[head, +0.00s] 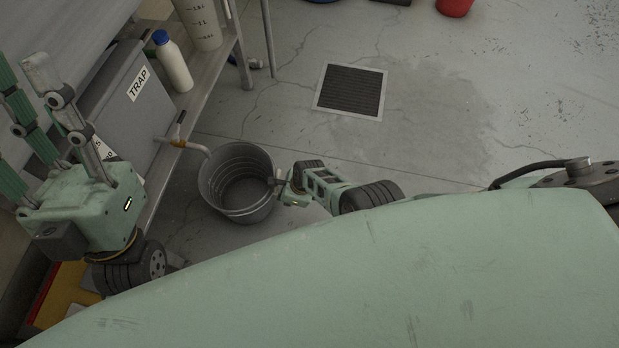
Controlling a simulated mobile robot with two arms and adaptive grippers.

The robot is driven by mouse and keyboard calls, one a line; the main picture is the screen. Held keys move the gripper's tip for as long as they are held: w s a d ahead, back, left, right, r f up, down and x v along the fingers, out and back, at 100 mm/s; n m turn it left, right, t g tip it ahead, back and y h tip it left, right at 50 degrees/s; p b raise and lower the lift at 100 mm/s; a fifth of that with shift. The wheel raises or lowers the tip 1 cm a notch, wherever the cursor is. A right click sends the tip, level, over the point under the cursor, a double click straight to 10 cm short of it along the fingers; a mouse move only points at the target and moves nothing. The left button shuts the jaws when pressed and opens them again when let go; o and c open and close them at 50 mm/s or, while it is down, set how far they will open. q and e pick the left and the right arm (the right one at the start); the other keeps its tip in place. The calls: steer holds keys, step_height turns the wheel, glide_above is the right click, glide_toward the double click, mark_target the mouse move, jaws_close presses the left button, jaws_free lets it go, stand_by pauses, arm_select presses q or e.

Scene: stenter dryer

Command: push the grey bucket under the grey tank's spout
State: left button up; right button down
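The grey bucket (222,203) stands upright on the floor, open at the top, beside the bench. The grey tank (112,98), labelled TRAP, sits on the bench's lower shelf. Its spout (190,146) reaches out past the shelf edge, and its tip appears at the bucket's upper-left rim; I cannot tell how far it overhangs the opening. My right gripper (280,187) is at the bucket's right side, against or very near the wall; its finger opening is too small to judge. My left gripper (24,88) is raised at the left, fingers apart and empty, in front of part of the tank.
A white bottle with a blue cap (173,66) and a graduated jug (200,24) stand on the shelf. Bench legs (242,62) rise behind the bucket. A floor drain grate (350,90) lies beyond it. A red container (454,6) is far off. Floor at right is clear.

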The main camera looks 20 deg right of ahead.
steer(key=shift+s+d+r+p, duration=0.1)
steer(key=shift+s+d+p, duration=0.25)
steer(key=shift+d, duration=0.3)
steer(key=shift+s+d+r+p, duration=0.1)
steer(key=shift+s+d+p, duration=0.15)
steer(key=shift+s+d, duration=0.25)
arm_select(q)
steer(key=w+d+f+g+y+p, duration=0.2)
steer(key=w+f+g+y+p, duration=0.15)
steer(key=w+f+g, duration=0.8)
steer(key=s+a+f+g+y+p, duration=0.1)
steer(key=s+a+f+g+y, duration=0.2)
steer(key=f, duration=0.6)
steer(key=s+a+f+g+p, duration=0.1)
steer(key=s+f+g+p, duration=0.15)
steer(key=f+g, duration=0.5)
steer(key=s+a+f+g+y+p, duration=0.1)
steer(key=s+a+f+g, duration=0.1)
steer(key=s, duration=0.4)
steer(key=s+a+f+g+y+p, duration=0.1)
steer(key=s+a+f+g, duration=0.1)
steer(key=s+f, duration=0.2)
steer(key=shift+s+f+n, duration=0.35)
steer(key=shift+s+n, duration=0.05)
steer(key=shift+s, duration=0.65)
arm_select(e)
steer(key=v, duration=0.9)
steer(key=shift+r, duration=0.3)
steer(key=shift+w+d, duration=0.1)
